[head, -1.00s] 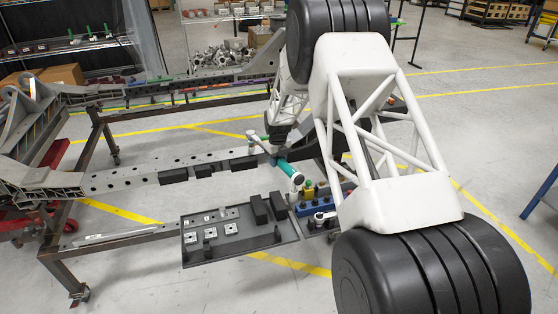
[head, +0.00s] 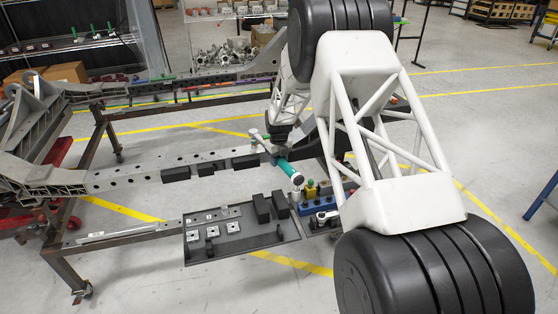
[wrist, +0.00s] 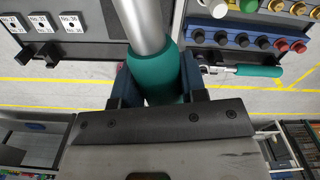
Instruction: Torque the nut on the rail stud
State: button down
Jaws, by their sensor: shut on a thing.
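My gripper (wrist: 160,80) is shut on the teal grip of a wrench (wrist: 163,68). Its bare metal shaft runs up out of the wrist view. In the head view the wrench (head: 286,168) lies slanted over the end of the near rail (head: 130,179), beside my arm. The rail is a grey beam with a row of holes. The rail stud and the nut cannot be made out. My arm hides part of the rail's right end, and the fingertips are hidden in the head view.
A dark tray (head: 240,245) with square plates and black blocks stands in front of the rail. A blue socket rack (head: 320,203) is right of it. Black blocks (head: 175,174) sit along the rail's near side. Another teal-handled tool (wrist: 258,71) lies by the rack.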

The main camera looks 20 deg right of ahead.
jog(key=shift+w+r, duration=0.1)
jog(key=shift+r, duration=1.15)
dwell(1.2)
jog(key=shift+r, duration=2.3)
